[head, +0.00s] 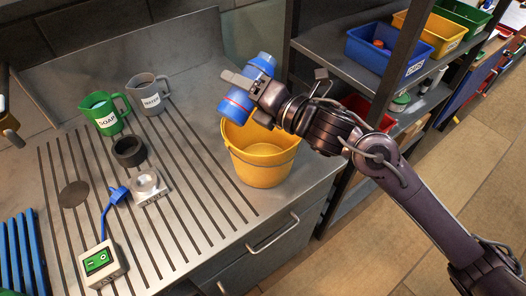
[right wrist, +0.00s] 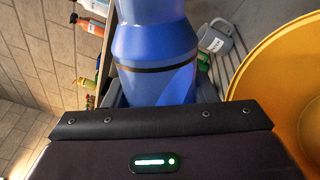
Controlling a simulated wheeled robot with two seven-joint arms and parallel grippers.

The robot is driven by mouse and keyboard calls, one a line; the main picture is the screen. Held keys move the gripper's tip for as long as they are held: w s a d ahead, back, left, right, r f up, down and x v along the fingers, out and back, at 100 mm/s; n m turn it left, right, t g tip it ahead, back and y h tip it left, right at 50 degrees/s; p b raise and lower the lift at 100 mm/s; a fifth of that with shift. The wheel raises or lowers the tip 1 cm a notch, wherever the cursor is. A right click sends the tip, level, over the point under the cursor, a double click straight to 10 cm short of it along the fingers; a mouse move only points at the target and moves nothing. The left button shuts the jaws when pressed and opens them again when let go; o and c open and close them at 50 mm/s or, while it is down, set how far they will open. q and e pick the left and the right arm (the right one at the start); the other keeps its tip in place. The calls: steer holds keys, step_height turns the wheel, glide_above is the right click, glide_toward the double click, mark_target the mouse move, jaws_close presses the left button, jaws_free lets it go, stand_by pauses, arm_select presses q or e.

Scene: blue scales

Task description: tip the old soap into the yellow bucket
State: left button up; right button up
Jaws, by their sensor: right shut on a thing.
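My right gripper (head: 252,96) is shut on a blue bottle (head: 262,64), which has a thin red line around it. The bottle is tilted, above the back left rim of the yellow bucket (head: 262,165). The bucket stands at the right end of the metal counter. In the right wrist view the bottle (right wrist: 155,50) fills the middle and the bucket (right wrist: 280,75) is at the right. Whether anything flows from the bottle does not show.
A green jug (head: 104,113) labelled SOAP and a grey jug (head: 149,95) stand at the counter's back. A dark ring (head: 129,151), a small scale (head: 148,187) and a switch box (head: 103,264) are left of the bucket. A shelf holds a blue bin (head: 385,55) at right.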

stand_by(0.5)
steer(key=shift+f+m, duration=0.3)
steer(key=shift+m, duration=0.4)
steer(key=shift+f+m, duration=0.3)
steer(key=shift+m, duration=0.3)
steer(key=shift+f+m+p, duration=0.3)
steer(key=shift+f+m, duration=0.05)
steer(key=shift+m, duration=0.35)
